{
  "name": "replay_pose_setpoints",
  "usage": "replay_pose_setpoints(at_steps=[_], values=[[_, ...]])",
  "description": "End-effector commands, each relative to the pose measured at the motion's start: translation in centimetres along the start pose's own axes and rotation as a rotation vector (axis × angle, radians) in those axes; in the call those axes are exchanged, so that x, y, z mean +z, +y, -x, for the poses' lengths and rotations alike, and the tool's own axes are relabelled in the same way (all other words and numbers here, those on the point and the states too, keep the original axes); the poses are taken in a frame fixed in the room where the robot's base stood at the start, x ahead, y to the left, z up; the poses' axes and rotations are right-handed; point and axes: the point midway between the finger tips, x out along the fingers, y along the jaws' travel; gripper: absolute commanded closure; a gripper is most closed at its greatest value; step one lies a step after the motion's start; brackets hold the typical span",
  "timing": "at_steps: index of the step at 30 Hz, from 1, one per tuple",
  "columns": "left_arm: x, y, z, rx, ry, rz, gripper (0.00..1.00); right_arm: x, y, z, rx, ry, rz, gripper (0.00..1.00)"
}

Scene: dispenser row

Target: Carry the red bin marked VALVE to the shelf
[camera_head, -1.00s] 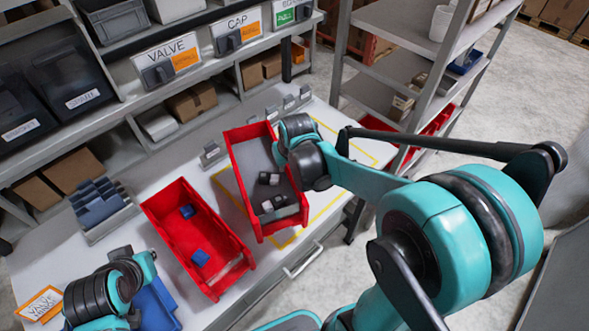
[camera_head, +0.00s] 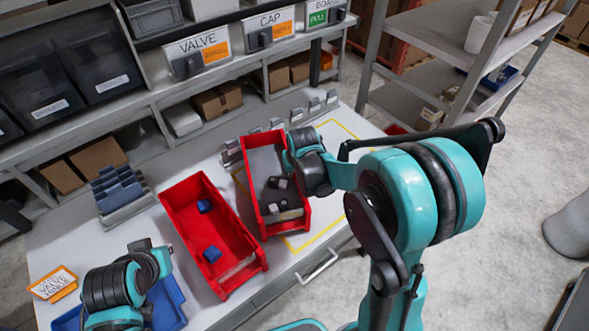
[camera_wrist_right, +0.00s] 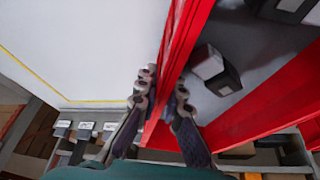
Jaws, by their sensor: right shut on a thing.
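Two open red bins stand side by side on the white table in the head view. The right red bin (camera_head: 253,190) holds several black and white pieces and sits over a yellow outline. The left red bin (camera_head: 187,222) holds two blue blocks. I cannot read a VALVE mark on either bin. My right gripper (camera_head: 289,160) is shut on the right bin's right wall; in the right wrist view its fingers (camera_wrist_right: 166,85) stand on both sides of that wall. My left gripper (camera_head: 145,246) is at the lower left, apart from the bins; its fingers are too unclear to judge.
A grey shelf rack (camera_head: 402,97) stands at the upper right, with a white cup and boxes on it. Dispensers behind the table carry VALVE (camera_head: 203,46), CAP and BOARD signs. A blue tray (camera_head: 168,308) lies beside my left arm.

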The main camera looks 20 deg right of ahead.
Motion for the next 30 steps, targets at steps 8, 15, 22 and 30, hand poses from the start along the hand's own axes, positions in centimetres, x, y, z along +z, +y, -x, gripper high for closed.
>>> replay_pose_setpoints(at_steps=[8,15,22,30], values=[[0.1,0.0,-0.2,0.000,0.000,0.000,1.00,0.1,0.0,-0.2,0.000,0.000,0.000,0.82],[0.1,0.0,-0.2,0.000,0.000,0.000,1.00,0.1,0.0,-0.2,0.000,0.000,0.000,0.72],[-0.2,0.0,0.3,0.000,0.000,0.000,1.00,-0.1,0.0,0.8,0.000,0.000,0.000,0.72],[-1.1,0.0,1.6,0.000,0.000,0.000,1.00,-0.1,0.0,6.5,0.000,0.000,0.000,0.72]])
